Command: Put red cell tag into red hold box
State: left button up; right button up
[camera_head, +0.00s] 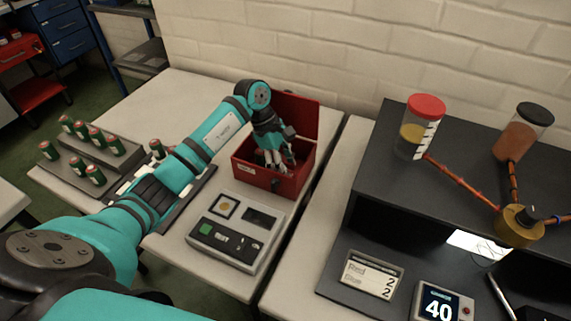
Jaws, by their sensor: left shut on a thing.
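The red hold box (262,178) stands on the white table near the wall, its red lid (297,112) tipped open at the back. My left arm reaches over the table from the lower left. My left gripper (274,160) points down into the open box, its fingers between the box walls. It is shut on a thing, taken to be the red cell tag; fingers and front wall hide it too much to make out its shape. My right gripper is out of view.
Several green cells with red tops (97,136) stand in a stepped grey rack (70,160) at the left. A grey device (236,230) with a green button sits before the box. A dark bench at right holds jars, a card (372,275) and a display reading 40 (440,303).

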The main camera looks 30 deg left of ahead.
pick_arm(q)
jog(key=shift+f, duration=0.1)
jog(key=o, duration=0.8)
jog(key=shift+o, duration=0.2)
jog(key=shift+r, duration=0.2)
jog(key=shift+a+r, duration=0.2)
jog(key=shift+r, duration=0.15)
jog(key=b+v, duration=0.1)
jog(key=v, duration=1)
jog(key=shift+r, duration=0.1)
